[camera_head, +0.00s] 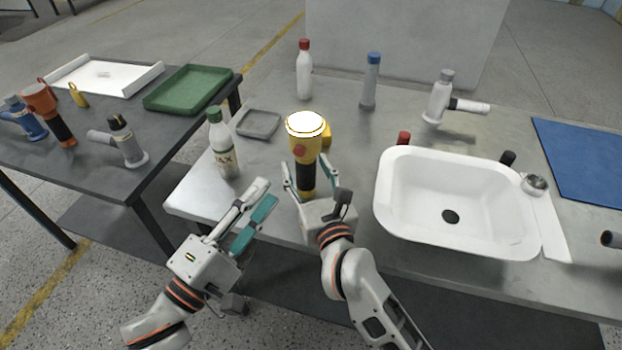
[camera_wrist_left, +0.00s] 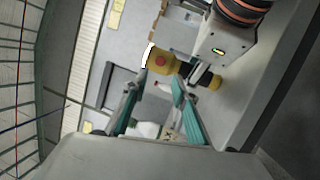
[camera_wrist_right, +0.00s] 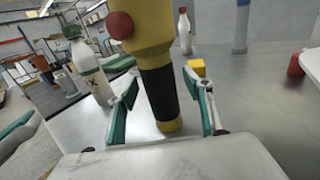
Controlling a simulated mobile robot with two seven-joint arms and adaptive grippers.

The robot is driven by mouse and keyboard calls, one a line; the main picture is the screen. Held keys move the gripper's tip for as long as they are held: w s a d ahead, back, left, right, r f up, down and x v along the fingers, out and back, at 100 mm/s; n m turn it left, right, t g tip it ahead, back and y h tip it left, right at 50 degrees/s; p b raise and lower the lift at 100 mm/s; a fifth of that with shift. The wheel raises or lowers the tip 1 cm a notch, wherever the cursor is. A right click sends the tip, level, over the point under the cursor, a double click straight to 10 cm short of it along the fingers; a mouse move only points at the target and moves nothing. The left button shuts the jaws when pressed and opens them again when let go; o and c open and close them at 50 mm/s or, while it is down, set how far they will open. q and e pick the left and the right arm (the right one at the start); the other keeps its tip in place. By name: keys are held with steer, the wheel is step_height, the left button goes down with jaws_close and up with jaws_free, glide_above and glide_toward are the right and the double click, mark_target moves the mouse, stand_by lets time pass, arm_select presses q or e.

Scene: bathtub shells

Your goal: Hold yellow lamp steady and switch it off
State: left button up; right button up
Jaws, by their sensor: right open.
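The yellow lamp (camera_head: 304,148) stands upright on the grey table. Its top (camera_head: 306,123) glows white. It has a red button (camera_wrist_right: 120,25) on its side and a black grip below. My right gripper (camera_head: 306,168) is open, with its fingers on either side of the black grip (camera_wrist_right: 158,92) and gaps between. My left gripper (camera_head: 267,192) is open and empty, in front and to the left of the lamp, near the table's front edge. The lamp with its button also shows beyond the left fingers in the left wrist view (camera_wrist_left: 165,65).
A green-capped white bottle (camera_head: 223,145) and a grey tray (camera_head: 259,124) stand left of the lamp. A white sink (camera_head: 395,205) lies to the right. A side table (camera_head: 85,170) at left holds trays and tools.

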steer(key=shift+w, duration=0.25)
steer(key=c, duration=1.3)
arm_select(q)
jaws_close()
arm_select(e)
steer(key=shift+c, duration=0.2)
